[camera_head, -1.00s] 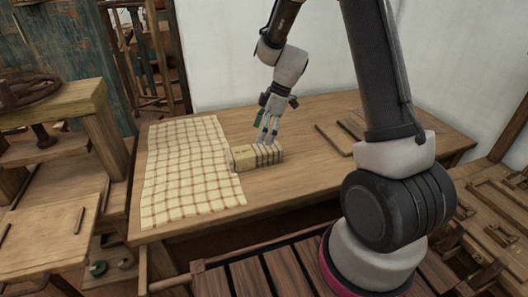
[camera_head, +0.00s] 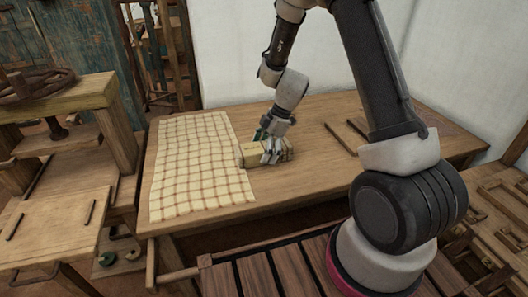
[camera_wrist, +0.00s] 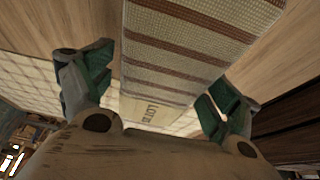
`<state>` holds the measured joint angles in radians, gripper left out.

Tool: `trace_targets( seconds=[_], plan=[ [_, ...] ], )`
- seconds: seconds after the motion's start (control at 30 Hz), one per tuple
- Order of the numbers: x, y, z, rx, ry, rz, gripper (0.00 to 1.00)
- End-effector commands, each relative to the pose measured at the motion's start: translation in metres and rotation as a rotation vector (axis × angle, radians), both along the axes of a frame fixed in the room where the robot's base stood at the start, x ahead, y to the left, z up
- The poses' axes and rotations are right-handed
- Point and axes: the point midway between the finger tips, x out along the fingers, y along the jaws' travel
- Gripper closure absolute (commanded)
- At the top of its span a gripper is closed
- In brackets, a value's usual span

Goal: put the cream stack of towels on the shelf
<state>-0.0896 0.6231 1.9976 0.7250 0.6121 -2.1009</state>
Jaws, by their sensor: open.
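The cream stack of towels (camera_head: 250,156) lies on the wooden table, beside the right edge of a checked cloth. In the wrist view the stack (camera_wrist: 190,48) shows brown stripes and a pale panel with dark lettering. My gripper (camera_head: 271,154) is down at the stack and hides part of it. In the wrist view my gripper (camera_wrist: 155,92) is open, with one green-padded finger on each side of the stack. I cannot tell whether the fingers touch it. I cannot tell which surface is the shelf.
The cream checked cloth (camera_head: 200,172) covers the table's left part. Thin wooden bars (camera_head: 345,135) lie on the right part of the table (camera_head: 310,180). A wooden frame with a wheel (camera_head: 38,88) stands at the left. A white wall (camera_head: 235,50) is behind.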

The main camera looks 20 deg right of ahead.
Motion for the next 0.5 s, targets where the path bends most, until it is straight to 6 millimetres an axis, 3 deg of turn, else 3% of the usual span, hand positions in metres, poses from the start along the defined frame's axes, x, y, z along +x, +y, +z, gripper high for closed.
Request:
trace_targets(
  seconds=[0.07,0.33,0.5],
  plan=[
    [0.0001,-0.0001,0.0002,0.000,0.000,0.000,0.14],
    [0.0001,-0.0001,0.0004,0.000,0.000,0.000,0.64],
    [0.0002,-0.0001,0.0006,0.000,0.000,0.000,0.68]
  ],
)
